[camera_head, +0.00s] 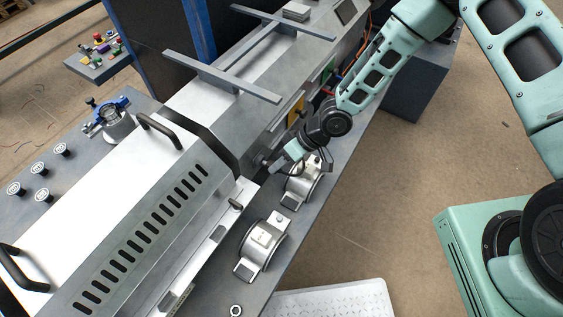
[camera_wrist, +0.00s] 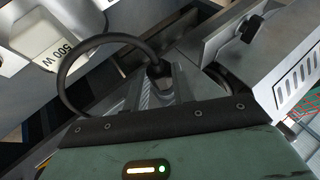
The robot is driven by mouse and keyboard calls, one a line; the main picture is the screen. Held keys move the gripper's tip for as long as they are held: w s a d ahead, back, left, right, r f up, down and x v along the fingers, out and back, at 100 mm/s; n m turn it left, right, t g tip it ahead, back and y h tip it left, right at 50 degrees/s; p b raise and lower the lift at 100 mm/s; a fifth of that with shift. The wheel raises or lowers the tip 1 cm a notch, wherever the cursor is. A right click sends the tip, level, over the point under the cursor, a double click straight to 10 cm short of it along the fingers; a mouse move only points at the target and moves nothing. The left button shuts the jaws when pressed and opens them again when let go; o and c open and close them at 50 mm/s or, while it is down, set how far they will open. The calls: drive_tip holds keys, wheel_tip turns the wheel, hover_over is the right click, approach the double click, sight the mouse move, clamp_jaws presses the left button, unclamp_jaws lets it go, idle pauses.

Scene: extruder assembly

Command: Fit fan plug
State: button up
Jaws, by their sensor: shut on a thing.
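My gripper (camera_head: 272,163) reaches down to the side of the extruder, just above the farther heater band. In the wrist view my gripper (camera_wrist: 157,92) is shut on a small dark plug (camera_wrist: 158,70) with a black cable (camera_wrist: 72,62). The cable loops up and to the left. The plug's front end is hidden, so I cannot tell whether it touches a socket. A dark fitting (camera_wrist: 251,28) sits on a metal face at the upper right, apart from the plug. A slotted metal housing (camera_wrist: 294,82) stands to the right.
A heater band marked 500 W (camera_wrist: 62,45) lies close on the left in the wrist view. Two silver heater bands (camera_head: 260,245) stand along the grey ledge. The extruder's slotted cover (camera_head: 150,235) is left of my gripper.

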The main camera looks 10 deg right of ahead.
drive_tip(key=shift+w+a, duration=0.45)
drive_tip(key=shift+a, duration=0.15)
drive_tip(key=o, duration=1)
drive_tip(key=shift+o, duration=0.2)
drive_tip(key=v, duration=1.7)
drive_tip(key=shift+d+r+b, duration=0.15)
drive_tip(key=shift+b, duration=0.15)
